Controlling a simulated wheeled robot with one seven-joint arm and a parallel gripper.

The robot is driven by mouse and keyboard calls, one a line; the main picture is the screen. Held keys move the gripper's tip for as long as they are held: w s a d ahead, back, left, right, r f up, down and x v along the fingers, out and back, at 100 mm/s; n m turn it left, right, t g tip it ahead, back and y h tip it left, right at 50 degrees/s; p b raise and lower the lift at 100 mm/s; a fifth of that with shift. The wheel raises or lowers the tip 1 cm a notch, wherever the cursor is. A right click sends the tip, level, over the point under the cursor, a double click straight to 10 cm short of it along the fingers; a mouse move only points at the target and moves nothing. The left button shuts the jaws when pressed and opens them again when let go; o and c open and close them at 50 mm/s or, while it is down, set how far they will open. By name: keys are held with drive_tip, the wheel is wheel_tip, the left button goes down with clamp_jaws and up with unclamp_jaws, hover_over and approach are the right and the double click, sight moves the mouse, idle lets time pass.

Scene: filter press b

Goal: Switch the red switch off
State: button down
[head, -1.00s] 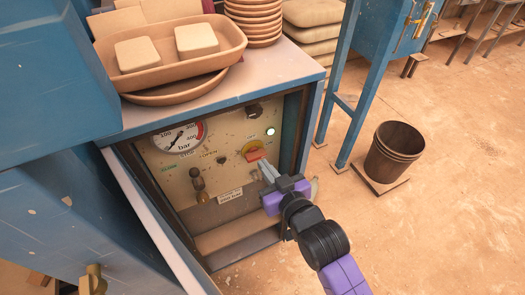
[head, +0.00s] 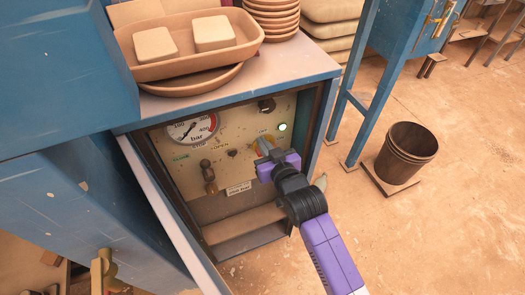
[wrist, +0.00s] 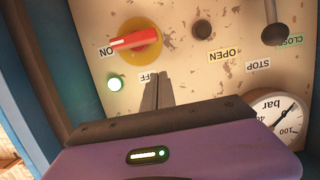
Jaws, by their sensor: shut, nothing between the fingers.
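The red switch (wrist: 135,39) is a red handle on a round yellow plate (wrist: 154,48), set in the beige panel. In the wrist view, where lettering appears upside down, the handle points left toward the ON label (wrist: 107,51). The OFF label (wrist: 149,77) lies below the plate, beside my fingertips. My gripper (wrist: 160,76) is shut and empty, with its tips just below the yellow plate in that view. I cannot tell if they touch the panel. In the head view, my gripper (head: 262,146) covers most of the switch.
A lit green lamp (wrist: 115,83) sits beside the switch. The panel also has a gauge (head: 192,128), a dark knob (wrist: 202,30) and a lever (head: 208,178). The recess's blue right frame (head: 318,125) stands close to my gripper.

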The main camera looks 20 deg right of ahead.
drive_tip(key=shift+w+f, duration=0.15)
drive_tip(key=shift+f, duration=0.9)
drive_tip(key=shift+w+f, duration=0.1)
drive_tip(key=shift+f, duration=0.95)
